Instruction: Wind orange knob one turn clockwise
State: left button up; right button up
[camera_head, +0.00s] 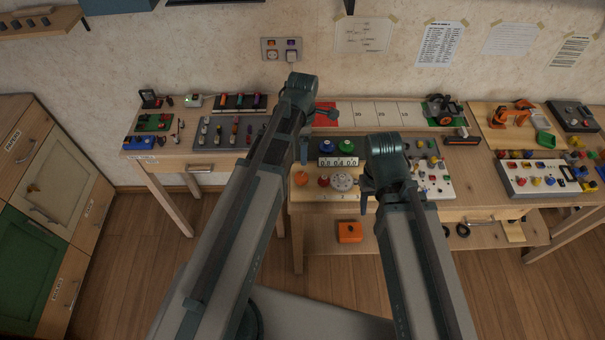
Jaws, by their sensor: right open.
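The orange knob (301,178) sits at the left end of a control panel on the middle table. A red knob (323,181) and a pale round dial (342,182) are to its right. Blue (326,145) and green (347,147) round knobs are behind a white number counter (338,162). My right gripper (367,188) is open, small and partly hidden by my arm, to the right of the dial and apart from the orange knob.
A white board of coloured knobs (538,180) is on the right table. An orange box (349,232) is on the lower shelf. Wooden cabinets (62,187) stand at the far left. Floor between is clear.

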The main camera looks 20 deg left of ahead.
aim_at(303, 177)
pick_arm(q)
jog(key=shift+f, duration=0.1)
notch_tip(303, 177, down, 14)
jog(key=b, duration=1.4)
jog(key=shift+r, duration=0.2)
jog(key=c, duration=1.4)
jog(key=shift+m, duration=0.3)
